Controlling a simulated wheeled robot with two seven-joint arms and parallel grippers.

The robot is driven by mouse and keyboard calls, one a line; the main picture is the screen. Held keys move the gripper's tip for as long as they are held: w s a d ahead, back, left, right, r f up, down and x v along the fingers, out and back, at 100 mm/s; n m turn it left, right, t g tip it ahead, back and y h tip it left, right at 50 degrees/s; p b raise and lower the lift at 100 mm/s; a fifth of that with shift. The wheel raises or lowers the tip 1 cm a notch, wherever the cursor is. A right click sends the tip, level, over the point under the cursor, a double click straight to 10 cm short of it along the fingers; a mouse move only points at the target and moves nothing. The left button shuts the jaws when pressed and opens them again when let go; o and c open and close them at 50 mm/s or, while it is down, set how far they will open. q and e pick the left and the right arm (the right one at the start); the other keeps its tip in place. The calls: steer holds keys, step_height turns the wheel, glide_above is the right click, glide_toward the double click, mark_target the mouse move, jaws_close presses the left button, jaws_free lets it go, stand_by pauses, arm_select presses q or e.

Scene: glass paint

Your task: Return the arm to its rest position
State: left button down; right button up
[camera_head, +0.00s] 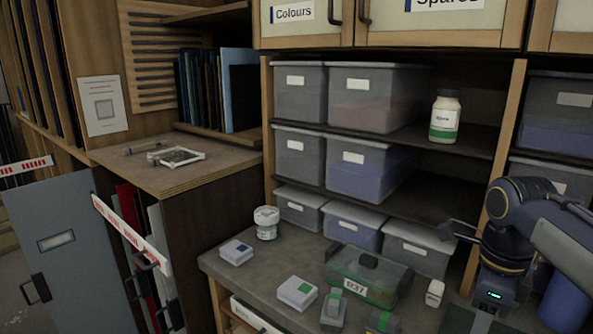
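My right arm (553,222) comes in from the right edge, a dark blue-grey arm with a dark wrist and a small green light. It bends over the right end of the worktop, in front of the shelf unit. Its gripper (456,231) points left, near the grey-lidded bins at the back of the worktop. The fingers are small and dark, so I cannot tell whether they are open or shut. I see nothing clearly held in them. My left arm and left gripper are not in view.
The worktop (262,281) bears a white jar (266,223), small boxes (297,292) and a green see-through case (362,275). A green-labelled bottle (445,117) stands on the upper shelf. A bin (418,249) and a shelf post (497,180) are close to my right arm.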

steer(key=s+n, duration=0.1)
steer(key=s+f+n, duration=0.1)
steer(key=shift+a+f+n+y, duration=0.2)
steer(key=shift+a+n+y, duration=0.1)
steer(key=shift+y, duration=0.1)
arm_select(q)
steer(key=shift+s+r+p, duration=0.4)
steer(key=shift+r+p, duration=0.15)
arm_select(e)
steer(key=s+a+f+n+t+y, duration=0.1)
steer(key=s+a+f+n+t, duration=0.2)
steer(key=n, duration=0.8)
steer(key=s+a+f+n+t+y, duration=0.2)
steer(key=s+a+f+n, duration=0.4)
steer(key=s+n, duration=0.4)
steer(key=shift+a+f+n+t, duration=0.35)
steer(key=shift+a+n+t, duration=0.05)
steer(key=shift+a, duration=0.2)
steer(key=shift+o, duration=0.4)
